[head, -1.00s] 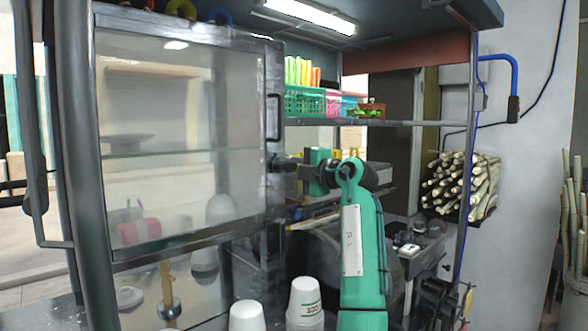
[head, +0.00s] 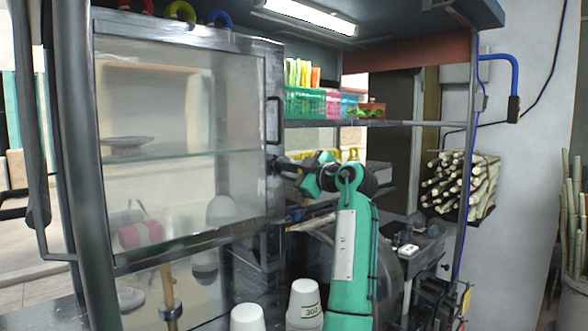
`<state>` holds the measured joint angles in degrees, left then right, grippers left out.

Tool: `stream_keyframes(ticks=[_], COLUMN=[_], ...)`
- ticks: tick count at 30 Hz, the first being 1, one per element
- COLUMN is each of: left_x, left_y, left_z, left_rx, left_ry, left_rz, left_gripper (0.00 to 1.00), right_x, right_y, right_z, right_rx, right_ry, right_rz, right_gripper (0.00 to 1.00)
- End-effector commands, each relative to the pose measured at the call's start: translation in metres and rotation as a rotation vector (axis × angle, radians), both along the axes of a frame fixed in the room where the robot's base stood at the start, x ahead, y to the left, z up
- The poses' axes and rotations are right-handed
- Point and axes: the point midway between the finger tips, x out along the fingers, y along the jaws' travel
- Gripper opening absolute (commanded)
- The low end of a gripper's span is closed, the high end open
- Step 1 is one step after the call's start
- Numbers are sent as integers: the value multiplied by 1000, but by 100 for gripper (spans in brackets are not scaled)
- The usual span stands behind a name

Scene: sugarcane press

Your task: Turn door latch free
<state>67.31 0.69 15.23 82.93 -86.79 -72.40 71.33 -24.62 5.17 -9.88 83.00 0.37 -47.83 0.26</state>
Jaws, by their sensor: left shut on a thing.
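The glass cabinet door (head: 180,28) has a dark metal frame and fills the left of the head view. It looks closed. A dark handle (head: 273,120) stands on its right edge. Below the handle, a small dark latch (head: 276,163) sits at the frame's right edge. My left gripper (head: 287,167), on a green arm, is shut on the latch, and its fingers hide most of it. The gripper's green body is tilted. I cannot tell the latch's exact angle. My right gripper is not in view.
A shelf with a green basket (head: 305,102) and a pink basket (head: 333,104) is above my arm. White cups (head: 303,303) stand below, near my forearm. A bundle of cane (head: 460,182) hangs at the right.

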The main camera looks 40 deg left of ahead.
Motion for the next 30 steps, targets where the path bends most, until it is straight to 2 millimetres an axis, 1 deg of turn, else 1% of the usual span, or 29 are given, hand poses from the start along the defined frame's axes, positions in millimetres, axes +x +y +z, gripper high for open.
stream_keyframes(ticks=[9, 18, 24, 30], left_x=[0, 0, 0, 0], left_y=[0, 0, 0, 0], left_z=[0, 1, 0, 0], left_rx=[24, 45, 55, 62], left_ry=[301, 548, 664, 730], left_rz=[1, 0, 0, -1], left_gripper=[1, 1, 1, 1], right_x=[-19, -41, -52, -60], right_y=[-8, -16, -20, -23], right_z=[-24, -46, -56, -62], right_rx=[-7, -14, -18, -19], right_ry=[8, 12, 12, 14], right_rz=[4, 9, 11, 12], right_gripper=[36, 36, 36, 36])
